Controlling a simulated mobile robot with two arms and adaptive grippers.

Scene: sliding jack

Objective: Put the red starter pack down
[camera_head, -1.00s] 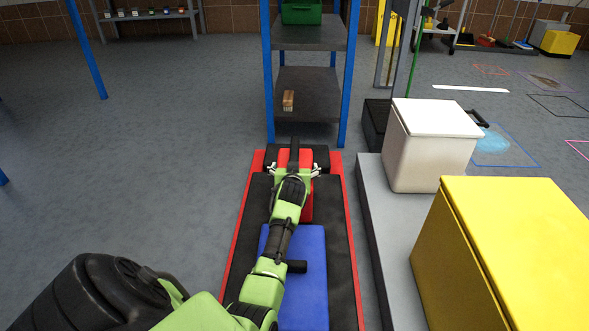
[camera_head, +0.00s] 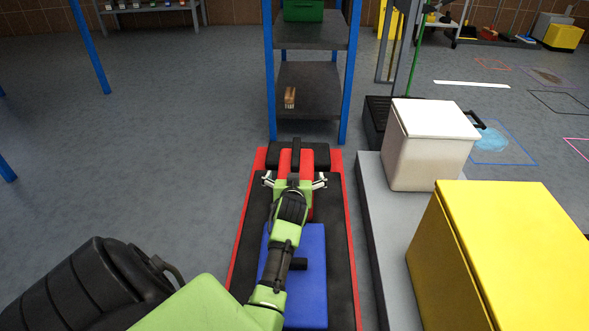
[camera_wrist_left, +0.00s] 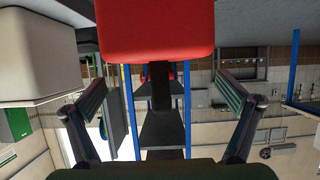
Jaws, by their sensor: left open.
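The red starter pack (camera_head: 307,162) rests at the far end of a long black-padded board with red edges (camera_head: 343,200). Part of the pack is hidden under my left arm. A black handle-like part stands at its far end. My left gripper (camera_head: 295,180) is over the pack, its fingers spread wide to either side. My right gripper is not in view.
A blue block (camera_head: 310,262) lies on the board nearer me. A grey platform (camera_head: 385,245) at the right holds a white box (camera_head: 430,150) and a yellow box (camera_head: 500,260). A blue-post shelf (camera_head: 310,90) stands beyond the board.

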